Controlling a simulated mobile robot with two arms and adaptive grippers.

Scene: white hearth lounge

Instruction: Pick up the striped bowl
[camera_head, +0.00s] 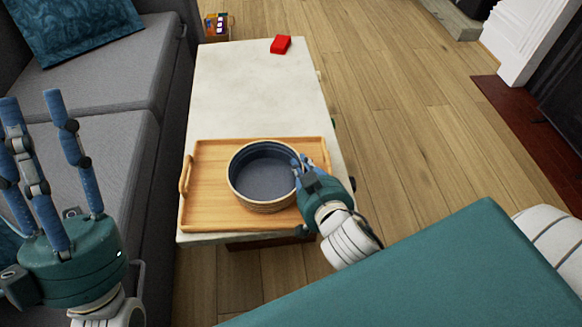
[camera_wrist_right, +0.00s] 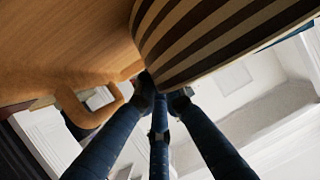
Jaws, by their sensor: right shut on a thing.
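The striped bowl (camera_head: 262,177) stands upright on a wooden tray (camera_head: 205,205) on the pale coffee table. Its inside is dark, and its brown and cream stripes show in the right wrist view (camera_wrist_right: 215,35). My right gripper (camera_head: 300,170) is at the bowl's right side and shut on its wall; the fingers also show at the bowl's edge in the right wrist view (camera_wrist_right: 162,100). I cannot tell whether the bowl is clear of the tray. My left gripper (camera_head: 35,130) is raised over the sofa side, open and empty, with its fingers spread upward.
The coffee table (camera_head: 255,90) is mostly bare beyond the tray, with a red object (camera_head: 281,44) near its far end. A grey sofa (camera_head: 110,80) runs along the left. A small box (camera_head: 217,25) stands past the table.

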